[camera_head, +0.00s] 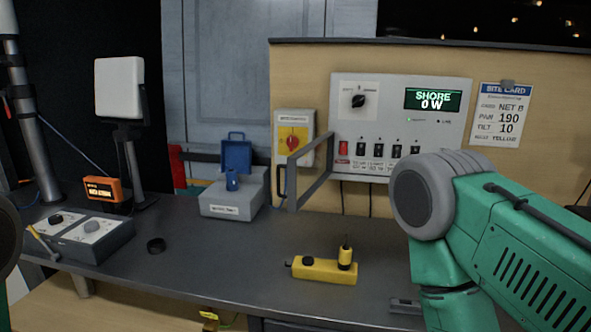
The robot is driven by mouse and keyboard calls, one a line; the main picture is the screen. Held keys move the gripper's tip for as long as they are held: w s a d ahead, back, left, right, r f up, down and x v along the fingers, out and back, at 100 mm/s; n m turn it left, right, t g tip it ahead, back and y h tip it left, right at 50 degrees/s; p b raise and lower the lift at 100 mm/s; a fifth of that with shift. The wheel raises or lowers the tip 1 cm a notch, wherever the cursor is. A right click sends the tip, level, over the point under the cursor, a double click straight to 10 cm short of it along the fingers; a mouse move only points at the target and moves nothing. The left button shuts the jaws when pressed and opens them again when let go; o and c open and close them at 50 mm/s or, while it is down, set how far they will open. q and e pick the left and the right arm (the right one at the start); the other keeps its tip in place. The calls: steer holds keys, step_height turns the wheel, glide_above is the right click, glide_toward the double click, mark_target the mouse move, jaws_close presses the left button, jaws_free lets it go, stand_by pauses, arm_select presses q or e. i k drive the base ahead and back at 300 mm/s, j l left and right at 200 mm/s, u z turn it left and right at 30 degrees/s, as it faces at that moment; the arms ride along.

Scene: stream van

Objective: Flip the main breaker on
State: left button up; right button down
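A pale power panel (460,120) is fixed to the wooden partition at centre right. Along its lower part is a row of switches: a red switch (343,148) at the left end and several black switches (378,150) beside it. Their labels are too small to read surely. The panel's display (433,99) reads "SHORE 0 W". A grey frame-like cover (309,171) stands swung out at the panel's lower left. My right arm's teal links cover the lower right, and its gripper is not in view. Only part of my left arm shows at the left edge, without its gripper.
On the dark counter (215,265) are a yellow handheld device (322,270), a grey box with a blue lid (230,196), and a two-knob controller (80,235). The counter's middle is mostly clear.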

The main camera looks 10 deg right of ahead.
mark_target(342, 145)
steer(key=i+j+z, duration=0.1)
steer(key=z, duration=0.35)
steer(key=j+z, duration=0.35)
steer(key=z, duration=0.15)
steer(key=j+z, duration=0.3)
steer(key=z, duration=0.15)
steer(key=j+z, duration=0.15)
steer(key=j, duration=0.5)
steer(key=k+j+z, duration=0.1)
steer(key=j, duration=0.55)
steer(key=k+j+z, duration=0.15)
steer(key=j, duration=0.5)
